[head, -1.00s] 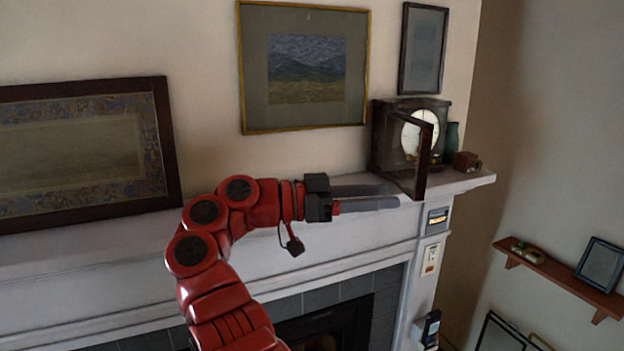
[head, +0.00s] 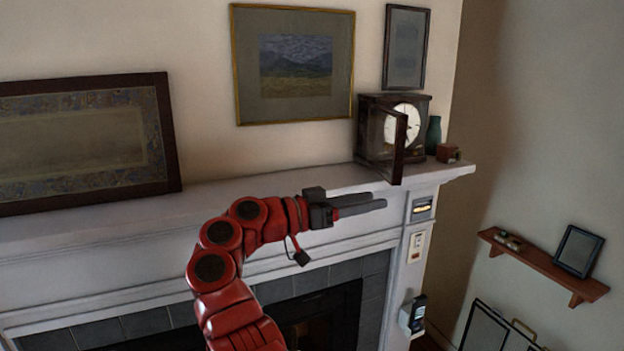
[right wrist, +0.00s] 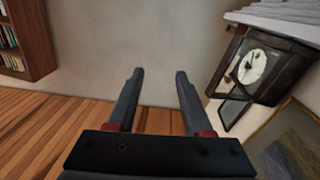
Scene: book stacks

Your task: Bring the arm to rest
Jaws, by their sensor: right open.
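My right arm, red, comes up from the bottom of the head view and bends to the right in front of the mantel. My right gripper (head: 362,204) points right, below and in front of the mantel's edge, with nothing in it. In the right wrist view its two fingers (right wrist: 158,88) stand wide apart with bare wall and floor beyond. A dark wooden clock (head: 374,136) with a white face stands on the mantel, its door swung open; it also shows tilted in the right wrist view (right wrist: 262,68). My left gripper is not in view.
The white mantel (head: 260,192) runs across the picture. A green vase (head: 433,135) and a small brown box (head: 447,153) stand beside the clock. A wall shelf (head: 545,264) is at the right. A bookcase (right wrist: 28,40) is at the wrist view's left.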

